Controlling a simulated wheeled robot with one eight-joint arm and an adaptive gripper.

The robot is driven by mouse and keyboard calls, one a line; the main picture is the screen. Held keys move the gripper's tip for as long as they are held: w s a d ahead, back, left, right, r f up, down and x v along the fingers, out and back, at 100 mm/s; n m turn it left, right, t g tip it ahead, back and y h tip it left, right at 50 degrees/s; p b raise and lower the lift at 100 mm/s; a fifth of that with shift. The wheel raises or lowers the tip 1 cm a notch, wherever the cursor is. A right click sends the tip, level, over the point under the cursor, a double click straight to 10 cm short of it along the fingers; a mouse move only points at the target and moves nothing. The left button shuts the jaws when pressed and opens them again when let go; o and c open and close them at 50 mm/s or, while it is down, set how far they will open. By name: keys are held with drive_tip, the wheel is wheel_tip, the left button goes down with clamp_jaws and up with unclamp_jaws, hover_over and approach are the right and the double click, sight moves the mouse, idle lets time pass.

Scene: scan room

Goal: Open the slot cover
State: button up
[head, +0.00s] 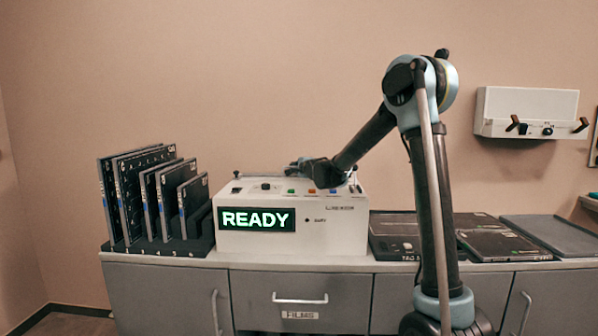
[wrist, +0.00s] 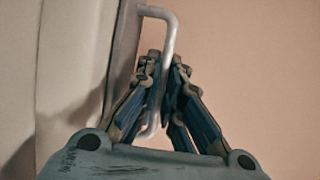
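A white machine (head: 335,236) with a lit READY display (head: 256,219) stands on the counter. My gripper (head: 300,168) reaches to the top of the machine near its back, and my wrist hides part of that area. In the wrist view, a bent metal bar handle (wrist: 169,40) joins a grey edge (wrist: 124,50), seemingly the slot cover. My gripper's fingers (wrist: 164,78) are drawn together with the bar running between them, and they appear shut on it. I cannot make out the cover itself in the head view.
A black rack (head: 168,245) of upright dark cassettes (head: 130,200) stands left of the machine. Flat dark panels (head: 500,245) lie on the counter to the right. A white wall unit (head: 527,110) with pegs hangs at right. Coloured buttons (head: 291,192) line the machine's top.

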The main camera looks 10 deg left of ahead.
drive_tip(key=shift+o, duration=0.8)
drive_tip(key=shift+f, duration=0.15)
drive_tip(key=v, duration=1.2)
drive_tip(key=shift+w+d, duration=0.1)
